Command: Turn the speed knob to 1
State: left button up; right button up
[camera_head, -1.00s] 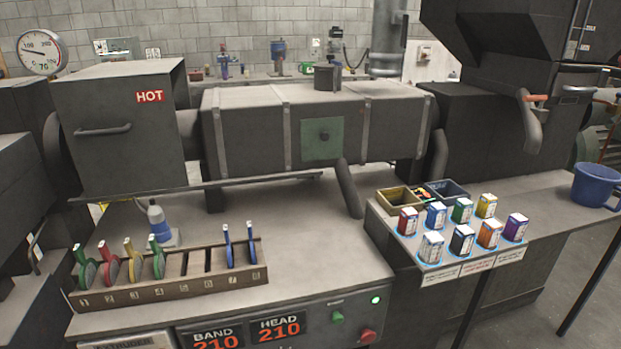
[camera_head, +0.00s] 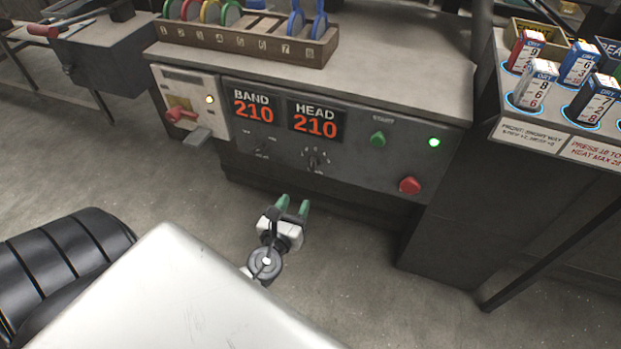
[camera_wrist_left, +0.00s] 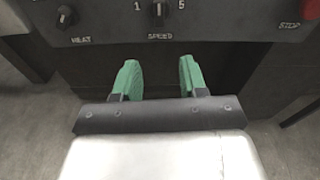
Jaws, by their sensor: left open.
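The speed knob (camera_head: 313,162) is a small dark knob on the grey control panel, below the HEAD 210 display. In the left wrist view the speed knob (camera_wrist_left: 159,12) sits at the top above the label SPEED, with 1 at its left and 5 at its right; its exact pointer direction is too small to tell. My left gripper (camera_head: 292,205) has green fingertips and is open and empty. It is just below and in front of the panel, apart from the knob. In the wrist view its fingers (camera_wrist_left: 156,78) stand below the knob, one to each side. My right gripper is not in view.
The heat knob (camera_wrist_left: 66,16) is left of the speed knob. A green start button (camera_head: 378,139) and red stop button (camera_head: 410,186) are at the right. A red-handled switch (camera_head: 181,115) is at the left. The floor before the panel is clear.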

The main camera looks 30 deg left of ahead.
aim_at(312, 167)
pick_arm(q)
jog(key=shift+m, duration=0.3)
jog(key=x, duration=0.3)
jog(key=r+x, duration=0.1)
jog(key=x, duration=0.7)
jog(key=shift+r+p, duration=0.3)
jog(key=shift+r, duration=0.05)
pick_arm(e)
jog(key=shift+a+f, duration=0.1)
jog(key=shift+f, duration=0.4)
pick_arm(q)
jog(key=shift+c, duration=0.4)
grip_shut()
